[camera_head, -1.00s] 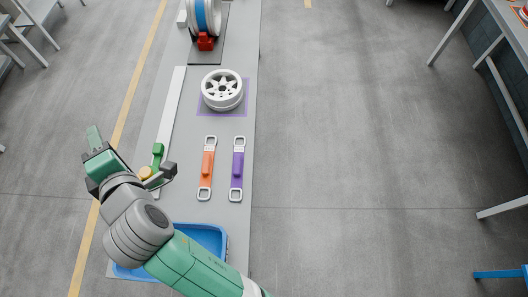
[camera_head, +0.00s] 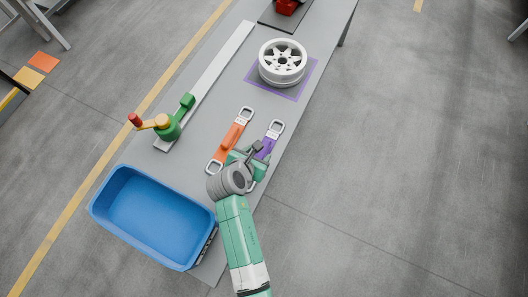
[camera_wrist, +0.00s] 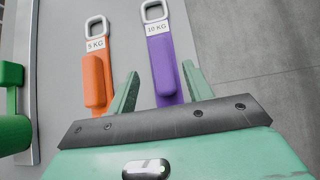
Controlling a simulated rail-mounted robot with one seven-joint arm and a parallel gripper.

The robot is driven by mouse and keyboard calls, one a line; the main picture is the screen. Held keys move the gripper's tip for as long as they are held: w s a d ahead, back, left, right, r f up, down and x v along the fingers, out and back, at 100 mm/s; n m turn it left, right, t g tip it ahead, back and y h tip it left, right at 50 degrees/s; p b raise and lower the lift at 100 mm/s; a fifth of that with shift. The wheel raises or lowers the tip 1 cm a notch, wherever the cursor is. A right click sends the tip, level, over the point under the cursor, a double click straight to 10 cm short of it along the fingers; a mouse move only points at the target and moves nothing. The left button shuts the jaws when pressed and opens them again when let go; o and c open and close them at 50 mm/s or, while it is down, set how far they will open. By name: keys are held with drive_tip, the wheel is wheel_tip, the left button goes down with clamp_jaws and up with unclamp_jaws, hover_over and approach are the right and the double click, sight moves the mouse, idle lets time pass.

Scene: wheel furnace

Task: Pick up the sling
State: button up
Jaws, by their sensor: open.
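Two slings lie on the grey bench. The orange sling (camera_head: 231,138) is labelled 5 KG in the wrist view (camera_wrist: 96,75). The purple sling (camera_head: 268,144) is labelled 10 KG in the wrist view (camera_wrist: 164,65). Each has a metal ring at its end. My gripper (camera_head: 257,152) is over the near part of the purple sling and hides some of it. In the wrist view my gripper (camera_wrist: 158,88) is open and empty. The purple sling's handle shows between its fingers, and the orange sling lies just left of the left finger.
A white wheel (camera_head: 282,62) sits on a purple-marked square beyond the slings. A blue bin (camera_head: 152,216) stands at the near left. A green clamp-like device (camera_head: 172,127) with a red-tipped lever sits on a pale rail. Bare floor lies right of the bench.

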sight(262, 151)
drive_tip(key=b+x, duration=0.2)
drive_tip(key=x, duration=0.3)
drive_tip(key=shift+d, duration=0.1)
drive_tip(key=c, duration=0.9)
drive_tip(key=shift+r, duration=0.2)
drive_tip(key=shift+r, duration=0.25)
drive_tip(key=r+p, duration=0.2)
drive_tip(key=r, duration=0.1)
drive_tip(key=shift+s+r, duration=0.1)
drive_tip(key=shift+s, duration=0.1)
drive_tip(key=s+p, duration=0.1)
drive_tip(key=s, duration=0.4)
drive_tip(key=s+a+p, duration=0.1)
drive_tip(key=s, duration=0.4)
drive_tip(key=s+a+r+p, duration=0.1)
drive_tip(key=s, duration=0.4)
drive_tip(key=shift+s+p, duration=0.3)
drive_tip(key=shift+p, duration=0.05)
